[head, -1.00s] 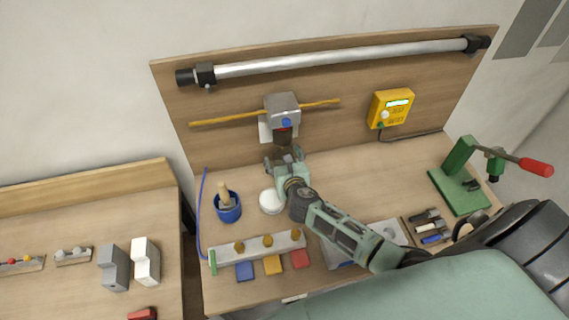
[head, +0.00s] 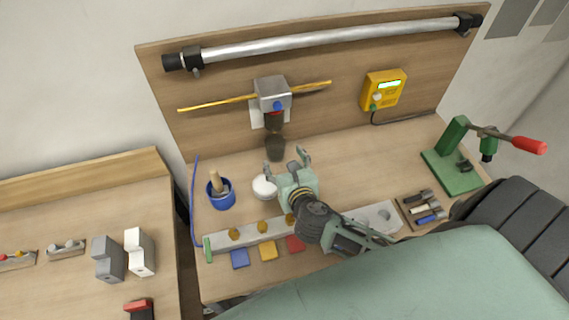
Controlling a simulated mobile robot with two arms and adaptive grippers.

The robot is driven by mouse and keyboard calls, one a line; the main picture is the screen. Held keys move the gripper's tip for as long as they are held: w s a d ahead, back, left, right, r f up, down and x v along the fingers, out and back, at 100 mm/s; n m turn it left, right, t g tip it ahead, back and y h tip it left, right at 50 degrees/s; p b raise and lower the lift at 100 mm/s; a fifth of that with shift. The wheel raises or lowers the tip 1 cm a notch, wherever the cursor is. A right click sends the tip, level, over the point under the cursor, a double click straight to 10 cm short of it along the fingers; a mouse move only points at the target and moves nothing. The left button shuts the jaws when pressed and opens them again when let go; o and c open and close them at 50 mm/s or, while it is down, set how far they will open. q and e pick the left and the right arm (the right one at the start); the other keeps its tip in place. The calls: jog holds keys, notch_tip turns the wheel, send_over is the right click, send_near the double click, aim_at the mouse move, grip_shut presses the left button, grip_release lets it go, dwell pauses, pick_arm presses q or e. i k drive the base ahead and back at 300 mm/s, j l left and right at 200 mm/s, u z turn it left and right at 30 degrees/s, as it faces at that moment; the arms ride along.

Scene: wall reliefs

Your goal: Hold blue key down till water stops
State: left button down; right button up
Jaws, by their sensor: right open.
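The grey dispenser (head: 271,92) is fixed to the upright wooden board. A dark cup (head: 275,149) stands upright on the table below the dispenser. I cannot make out any water. My right gripper (head: 287,166) is open and empty, in front of the cup and apart from it and from the blue key. My left gripper is not in view.
A white round lid-like thing (head: 264,187) lies left of my gripper, near a blue pot (head: 221,193). A yellow box (head: 384,90) hangs on the board. A green press (head: 457,165) stands at right. The table between cup and press is clear.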

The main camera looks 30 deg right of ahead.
aim_at(276, 106)
jog(key=k+j, duration=0.5)
jog(key=k, duration=0.15)
jog(key=k+j, duration=0.55)
jog(key=k, duration=0.1)
